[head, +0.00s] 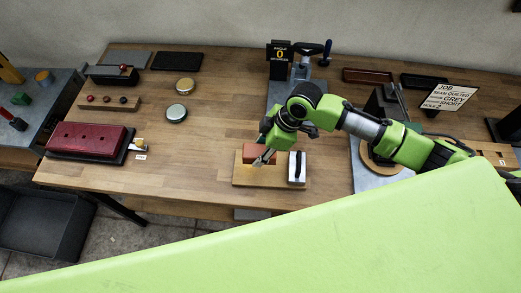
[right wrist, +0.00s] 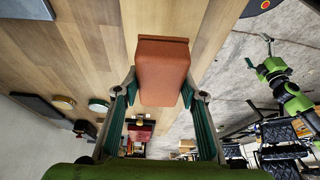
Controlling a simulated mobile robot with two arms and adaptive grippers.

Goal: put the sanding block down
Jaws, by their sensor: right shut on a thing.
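The sanding block is an orange-brown block (head: 254,151) over the left part of a small wooden board (head: 270,182) in the head view. My right gripper (head: 264,158) comes down from above and is shut on it. In the right wrist view the block (right wrist: 162,70) sits between the two fingers of my right gripper (right wrist: 160,95). I cannot tell whether the block touches the board. My left gripper is outside the head view. A green arm, apparently my left, shows small at the right of the wrist view, with its gripper (right wrist: 262,52) too small to read.
A white block with a black handle (head: 297,168) stands on the board's right part, close beside the gripper. A numbered sign (head: 280,52) and clamp stand behind.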

